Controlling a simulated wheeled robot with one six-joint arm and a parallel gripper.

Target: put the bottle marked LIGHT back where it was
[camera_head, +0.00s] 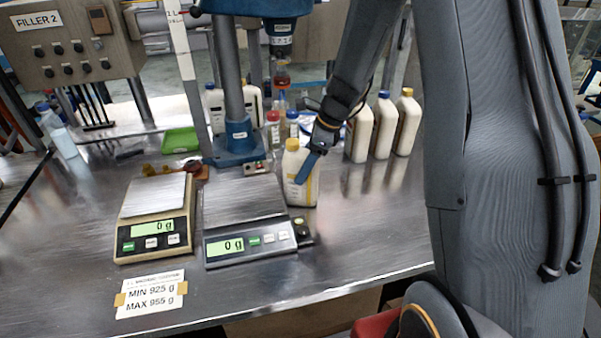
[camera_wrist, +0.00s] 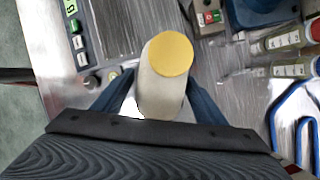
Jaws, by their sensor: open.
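A white bottle with a yellow cap (camera_head: 298,188) stands upright on the steel table, just right of the right-hand scale. The marking on its label is too small to read, so I cannot tell whether it says LIGHT. My gripper (camera_head: 308,166) is at this bottle. In the wrist view my gripper (camera_wrist: 160,80) has its blue fingers apart, one on each side of the bottle (camera_wrist: 162,92). I cannot tell whether either finger touches it. The bottle's lower part is hidden in the wrist view.
Several white bottles (camera_head: 384,128) stand in a row at the back right. Two scales, left (camera_head: 157,215) and right (camera_head: 245,205), are empty and read 0 g. A blue filler stand (camera_head: 236,145) rises behind them. Bare table (camera_head: 365,225) lies at front right.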

